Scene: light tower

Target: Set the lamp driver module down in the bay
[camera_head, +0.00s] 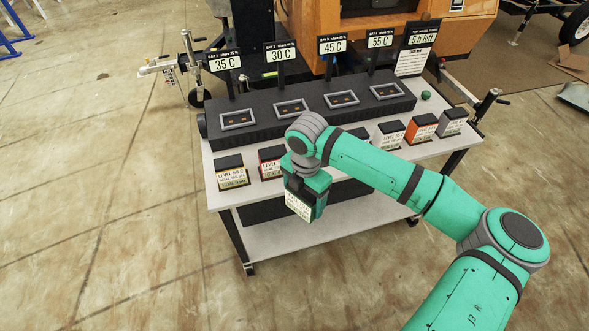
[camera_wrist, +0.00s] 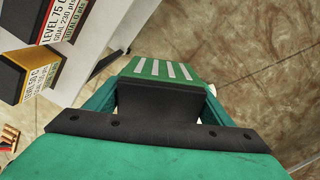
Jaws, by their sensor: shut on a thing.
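My gripper (camera_head: 307,190) is shut on a lamp driver module (camera_head: 298,206) and holds it at the front edge of the cart, in front of the row of standing modules. The module has a white printed label, too small to read. In the wrist view a green face with white stripes and a dark body of the held module (camera_wrist: 160,70) show between the fingers. The black rack behind has several framed bays: under the 35 C sign (camera_head: 238,119), the 30 C sign (camera_head: 291,107), the 45 C sign (camera_head: 341,99) and the 55 C sign (camera_head: 386,91). All four look empty.
Labelled modules stand along the cart's front: a yellow one (camera_head: 232,173), a red one (camera_head: 270,162), and several at right, including an orange one (camera_head: 422,128) and a grey one (camera_head: 453,121). My arm partly hides the middle. A green button (camera_head: 425,95) sits at right.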

